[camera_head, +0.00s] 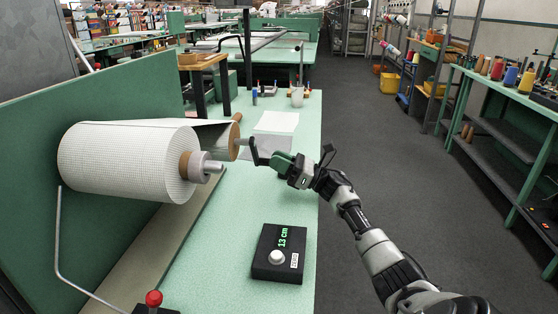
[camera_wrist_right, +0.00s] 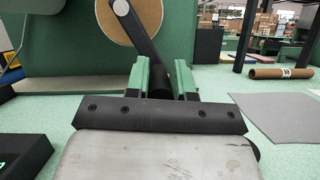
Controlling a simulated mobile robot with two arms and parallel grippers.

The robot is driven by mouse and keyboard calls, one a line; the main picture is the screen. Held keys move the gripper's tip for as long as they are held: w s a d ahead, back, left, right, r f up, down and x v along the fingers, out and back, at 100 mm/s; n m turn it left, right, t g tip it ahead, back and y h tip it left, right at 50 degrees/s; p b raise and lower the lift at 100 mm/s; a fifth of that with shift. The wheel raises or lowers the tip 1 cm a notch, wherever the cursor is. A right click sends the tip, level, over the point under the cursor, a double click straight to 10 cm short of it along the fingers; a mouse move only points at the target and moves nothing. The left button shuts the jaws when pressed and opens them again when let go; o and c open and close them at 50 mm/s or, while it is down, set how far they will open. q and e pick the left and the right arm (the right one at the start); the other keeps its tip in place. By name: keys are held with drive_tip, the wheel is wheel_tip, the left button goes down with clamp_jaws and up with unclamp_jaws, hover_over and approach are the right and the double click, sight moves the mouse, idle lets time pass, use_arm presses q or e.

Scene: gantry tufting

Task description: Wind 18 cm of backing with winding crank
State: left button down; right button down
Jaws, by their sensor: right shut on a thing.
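The winding crank (camera_head: 253,150) is a dark bent arm on the end of the take-up roll (camera_head: 234,141), behind the large roll of white backing (camera_head: 128,163). My right gripper (camera_head: 277,161) is shut on the crank's handle; in the right wrist view, the black handle (camera_wrist_right: 160,82) sits between its green fingers, with the crank arm (camera_wrist_right: 140,38) rising up-left to the roll's hub. The backing runs from the large roll to the take-up roll. A black counter box (camera_head: 279,254) on the table reads 13 cm in green. My left gripper is out of view.
A red-knobbed lever (camera_head: 153,299) and a bent metal rod (camera_head: 62,240) stand at the near left. White sheets (camera_head: 275,124) and a small cup (camera_head: 297,97) lie farther back on the green table (camera_head: 230,240). The aisle at right is clear.

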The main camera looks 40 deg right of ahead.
drive_tip(key=m, duration=0.1)
drive_tip(key=s+a+m+h+p, duration=0.1)
drive_tip(key=m, duration=0.1)
drive_tip(key=m+t+h+p, duration=0.1)
drive_tip(key=shift+s+a+f+m, duration=0.2)
drive_tip(key=shift+a+f+m, duration=0.1)
drive_tip(key=shift+s+a+r+m+h+p, duration=0.1)
drive_tip(key=shift+s+a+m+h+p, duration=0.55)
drive_tip(key=shift+m+p, duration=1.1)
drive_tip(key=shift+s+a+m+h+p, duration=0.45)
drive_tip(key=shift+a+m+h+p, duration=0.35)
drive_tip(key=shift+m+p, duration=0.9)
drive_tip(key=shift+s+a+r+m+h+p, duration=0.1)
drive_tip(key=shift+s+a+m+h+p, duration=0.65)
drive_tip(key=shift+m+p, duration=1)
drive_tip(key=shift+w+d+f, duration=0.1)
drive_tip(key=shift+w, duration=0.1)
drive_tip(key=c, duration=1)
unclamp_jaws()
drive_tip(key=shift+o, duration=0.2)
drive_tip(key=shift+s, duration=0.1)
